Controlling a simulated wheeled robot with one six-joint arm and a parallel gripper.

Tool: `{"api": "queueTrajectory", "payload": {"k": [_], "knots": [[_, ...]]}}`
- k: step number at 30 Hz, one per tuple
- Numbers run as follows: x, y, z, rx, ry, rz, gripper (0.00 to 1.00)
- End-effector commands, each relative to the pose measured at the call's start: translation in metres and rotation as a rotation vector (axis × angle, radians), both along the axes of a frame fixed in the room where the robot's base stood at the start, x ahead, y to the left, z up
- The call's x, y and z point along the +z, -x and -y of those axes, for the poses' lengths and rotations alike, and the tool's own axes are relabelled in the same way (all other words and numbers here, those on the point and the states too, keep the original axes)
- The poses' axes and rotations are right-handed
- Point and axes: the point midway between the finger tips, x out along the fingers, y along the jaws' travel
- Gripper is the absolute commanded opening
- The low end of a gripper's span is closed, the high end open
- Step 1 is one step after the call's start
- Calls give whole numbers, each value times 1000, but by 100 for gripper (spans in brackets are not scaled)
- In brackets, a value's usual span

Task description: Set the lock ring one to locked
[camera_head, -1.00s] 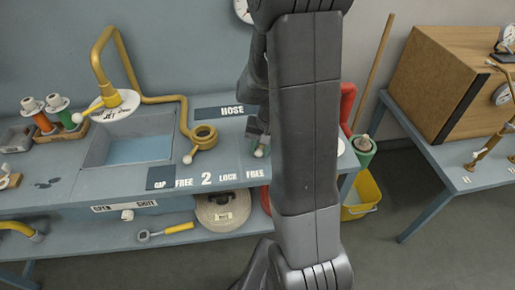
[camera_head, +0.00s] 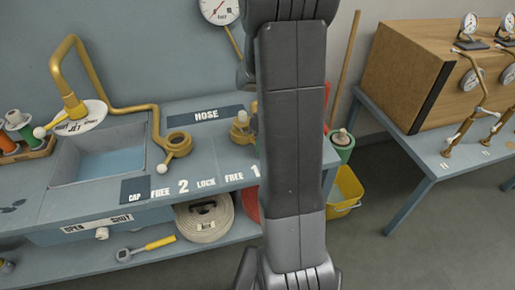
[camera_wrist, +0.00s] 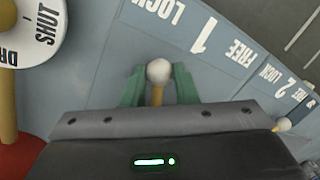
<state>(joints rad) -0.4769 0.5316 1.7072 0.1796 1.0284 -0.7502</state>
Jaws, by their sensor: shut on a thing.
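In the wrist view, the green fingers of my gripper (camera_wrist: 160,88) are closed on the lever of lock ring one, a short brass bar with a white ball end (camera_wrist: 158,71). The lever points towards the word LOCK (camera_wrist: 165,12), left of the numeral 1 (camera_wrist: 201,37) in this view. The ring's body is hidden there by my gripper. In the head view, a brass fitting (camera_head: 240,132), apparently lock ring one, shows at the left edge of my arm. Its lever and my gripper are hidden behind the arm.
Lock ring two (camera_head: 179,142), with its white-tipped lever, stands left on the bench. A sink (camera_head: 98,166) and a yellow pipe (camera_head: 125,107) lie further left. A yellow bucket (camera_head: 344,191) stands at right. In the wrist view, a white DRAIN/SHUT disc (camera_wrist: 25,35) is close at left.

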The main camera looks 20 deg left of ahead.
Motion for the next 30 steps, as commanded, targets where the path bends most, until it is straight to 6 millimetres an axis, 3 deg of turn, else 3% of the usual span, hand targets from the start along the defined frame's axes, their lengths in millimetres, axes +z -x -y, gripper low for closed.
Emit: {"api": "queueTrajectory", "payload": {"k": [10, 23, 24, 27, 30], "knots": [[1, -10, 6, 102, 0, 3, 0], [1, -11, 6, 111, -1, 4, 0], [1, -11, 6, 110, -2, 4, 28], [1, -11, 6, 111, -1, 4, 48], [1, -11, 6, 111, -1, 3, 48]]}}
